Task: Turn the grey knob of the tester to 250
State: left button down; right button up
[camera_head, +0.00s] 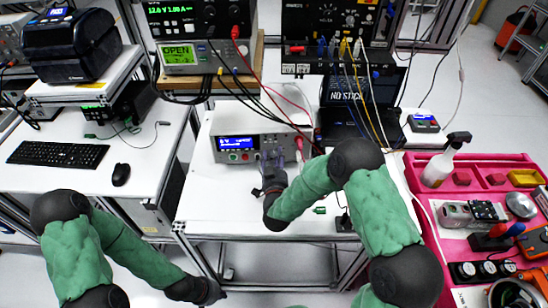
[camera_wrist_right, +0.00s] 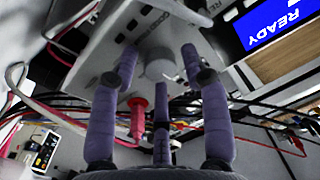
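The tester is a white box (camera_head: 245,133) with a lit blue display, standing on the middle table in the head view. Its grey knob (camera_wrist_right: 158,66) shows in the right wrist view as a round light-grey cap on the front panel. My right gripper (camera_wrist_right: 160,75) has its purple fingers spread on both sides of the knob, with a third finger below. Gaps show between the fingers and the knob. In the head view my right gripper (camera_head: 271,163) is at the tester's front and hides the knob. My left gripper (camera_head: 209,291) is low at the front, away from the tester; its fingers are unclear.
A red plug (camera_wrist_right: 137,118) with a cable sits beside the knob, close to the left finger. Cables hang over the tester from the instruments behind. A laptop (camera_head: 360,110) stands to its right. A pink tray (camera_head: 450,215) with tools is at the right.

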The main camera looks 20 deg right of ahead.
grip_shut()
jog(key=m+h+b, duration=0.1)
jog(key=m+b, duration=0.1)
jog(key=m, duration=0.2)
jog(key=shift+a+b, duration=0.1)
jog(key=shift+b, duration=0.3)
jog(key=shift+m+g+b, duration=0.4)
jog(key=shift+m+b, duration=0.75)
jog(key=shift+m, duration=1.05)
jog(key=shift+r, duration=0.1)
jog(key=shift+o, duration=2.2)
grip_release()
